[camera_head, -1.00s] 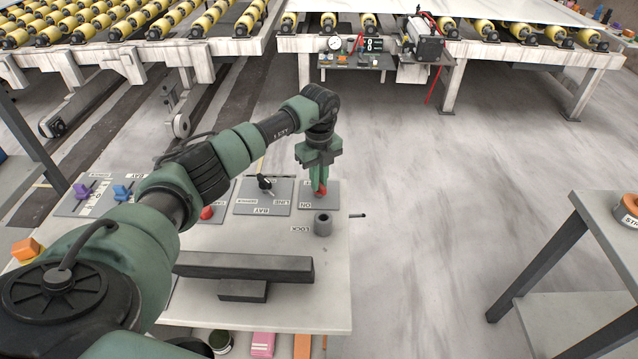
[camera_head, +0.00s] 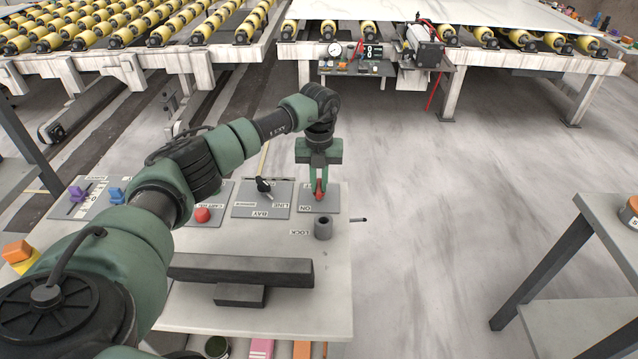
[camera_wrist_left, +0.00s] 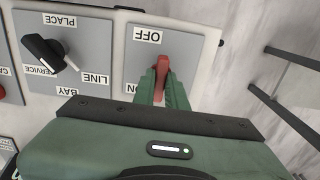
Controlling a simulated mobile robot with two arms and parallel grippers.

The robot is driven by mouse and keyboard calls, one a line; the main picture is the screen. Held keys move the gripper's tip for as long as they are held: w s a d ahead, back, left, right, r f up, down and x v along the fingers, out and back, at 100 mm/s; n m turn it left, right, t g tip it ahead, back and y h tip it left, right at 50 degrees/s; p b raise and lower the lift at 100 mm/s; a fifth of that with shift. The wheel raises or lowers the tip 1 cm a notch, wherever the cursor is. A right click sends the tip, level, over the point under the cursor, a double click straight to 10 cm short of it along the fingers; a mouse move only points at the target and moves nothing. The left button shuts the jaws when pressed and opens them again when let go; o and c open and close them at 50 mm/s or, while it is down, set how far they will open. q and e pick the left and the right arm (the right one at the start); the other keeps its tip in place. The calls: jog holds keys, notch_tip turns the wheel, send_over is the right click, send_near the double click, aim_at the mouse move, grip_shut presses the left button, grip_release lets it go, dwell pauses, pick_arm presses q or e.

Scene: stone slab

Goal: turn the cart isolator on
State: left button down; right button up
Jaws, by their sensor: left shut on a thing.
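The cart isolator is a red handle (camera_head: 319,189) on a grey plate (camera_head: 327,206) near the right end of the panel table. The plate carries an OFF label and an ON label. My left gripper (camera_head: 319,184) points down over it, with its fingers on the handle. In the left wrist view the red handle (camera_wrist_left: 162,72) shows between the green fingers (camera_wrist_left: 164,88) and reaches toward the OFF side. The fingers and palm hide its lower part and some of the ON label. My right gripper is not in view.
A black selector knob (camera_head: 264,186) sits on the plate to the left, and a red button (camera_head: 202,215) lies farther left. A grey lock cylinder (camera_head: 323,226) stands just in front. A dark bar (camera_head: 242,270) lies nearer me. Open floor is to the right.

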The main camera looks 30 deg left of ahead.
aim_at(319, 185)
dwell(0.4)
pick_arm(q)
jog(key=c, duration=1.4)
grip_release()
jog(key=shift+c, duration=0.2)
notch_tip(319, 185, up, 8)
jog(key=shift+f+b, duration=0.1)
jog(key=shift+b, duration=0.8)
